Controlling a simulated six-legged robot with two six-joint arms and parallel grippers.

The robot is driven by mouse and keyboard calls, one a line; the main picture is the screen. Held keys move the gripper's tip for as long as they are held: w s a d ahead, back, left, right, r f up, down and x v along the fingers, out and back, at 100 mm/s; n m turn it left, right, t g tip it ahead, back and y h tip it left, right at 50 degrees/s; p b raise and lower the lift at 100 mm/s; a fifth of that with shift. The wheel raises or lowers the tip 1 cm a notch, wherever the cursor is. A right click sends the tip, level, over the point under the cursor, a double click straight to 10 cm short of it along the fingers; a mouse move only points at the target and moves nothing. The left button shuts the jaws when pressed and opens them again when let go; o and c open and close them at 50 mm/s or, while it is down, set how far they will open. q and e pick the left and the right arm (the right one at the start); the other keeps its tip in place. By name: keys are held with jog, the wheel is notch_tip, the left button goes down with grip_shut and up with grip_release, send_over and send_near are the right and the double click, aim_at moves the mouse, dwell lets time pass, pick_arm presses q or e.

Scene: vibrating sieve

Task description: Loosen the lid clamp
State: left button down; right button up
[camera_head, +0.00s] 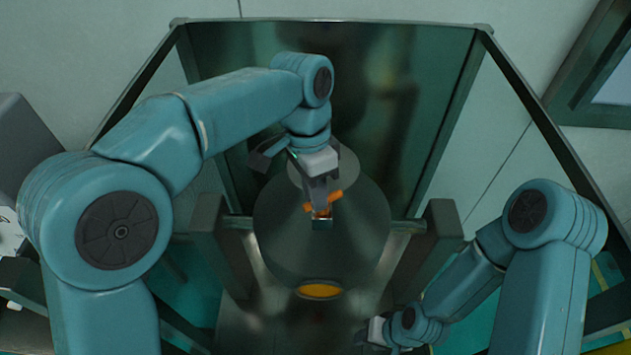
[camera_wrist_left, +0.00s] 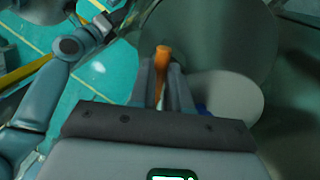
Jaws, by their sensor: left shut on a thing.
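The sieve drum (camera_head: 275,235) is a dark round body in the middle of the head view, with a paler round lid (camera_head: 348,168) on top. The orange lid clamp (camera_head: 335,196) is on the drum's near side, beside the lid. My left gripper (camera_head: 320,205) reaches down over the drum and is shut on the clamp. In the left wrist view the orange clamp (camera_wrist_left: 162,62) stands up between the two fingers; its lower part is hidden. My right gripper (camera_head: 372,333) is low at the right, clear of the drum, its fingers too small and dark to read.
Dark upright posts (camera_head: 444,222) stand on both sides of the drum. A metal frame with a tall glossy back panel (camera_head: 400,100) encloses it. An orange-yellow round port (camera_head: 320,290) is on the drum's lower front. A grey box (camera_head: 35,140) stands at the far left.

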pick_arm(q)
jog(key=m, duration=0.5)
jog(key=shift+w+d+m+y+p, duration=0.1)
jog(key=shift+w+m+y+p, duration=0.2)
jog(key=shift+w+y, duration=0.1)
dwell(0.4)
jog(key=c, duration=1.1)
grip_release()
notch_tip(320, 180, up, 7)
jog(key=w, duration=0.1)
jog(key=shift+w+r, duration=0.15)
jog(key=shift+w, duration=0.05)
jog(key=shift+s, duration=0.1)
